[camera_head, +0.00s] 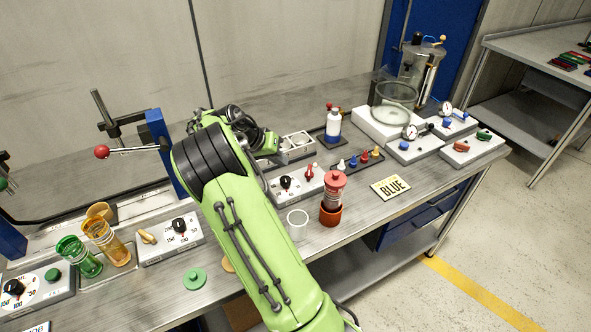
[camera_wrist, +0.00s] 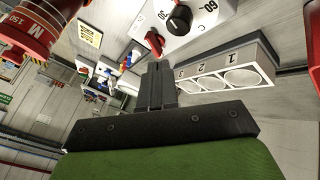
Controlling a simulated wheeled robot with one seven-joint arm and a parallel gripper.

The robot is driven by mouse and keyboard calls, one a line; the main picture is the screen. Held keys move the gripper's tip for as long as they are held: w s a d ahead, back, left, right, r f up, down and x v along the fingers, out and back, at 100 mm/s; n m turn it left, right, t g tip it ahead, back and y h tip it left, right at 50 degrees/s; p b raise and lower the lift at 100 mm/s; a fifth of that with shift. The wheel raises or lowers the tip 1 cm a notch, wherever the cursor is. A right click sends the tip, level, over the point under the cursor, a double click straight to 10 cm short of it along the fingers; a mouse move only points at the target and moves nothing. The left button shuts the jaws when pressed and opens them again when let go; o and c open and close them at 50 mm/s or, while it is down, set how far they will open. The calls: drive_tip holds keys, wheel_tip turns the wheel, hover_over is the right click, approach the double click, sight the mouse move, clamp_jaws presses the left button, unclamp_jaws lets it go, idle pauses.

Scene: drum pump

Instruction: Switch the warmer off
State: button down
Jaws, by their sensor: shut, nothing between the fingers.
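The warmer's control is likely the white box (camera_head: 279,196) with a black dial (camera_head: 287,182) and a red switch lever (camera_head: 309,172). In the wrist view the dial (camera_wrist: 179,19) has a scale marked in C, and the red lever (camera_wrist: 154,43) stands beside it. I cannot tell whether the lever is at on or off. My gripper (camera_wrist: 158,66) is shut and empty, its fingertips close to the red lever in that view; contact is not clear. In the head view my arm hides most of the gripper. A block with round wells numbered 1 to 3 (camera_wrist: 222,66) lies beside the fingers.
A red grinder-like device (camera_head: 333,195) stands right of the control box, and it looms at upper left in the wrist view (camera_wrist: 32,28). A white-and-blue bottle (camera_head: 333,125) stands behind.

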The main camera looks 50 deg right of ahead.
sight(309, 173)
drive_tip(key=b+x, duration=0.1)
drive_tip(key=x, duration=0.9)
drive_tip(key=shift+b, duration=0.4)
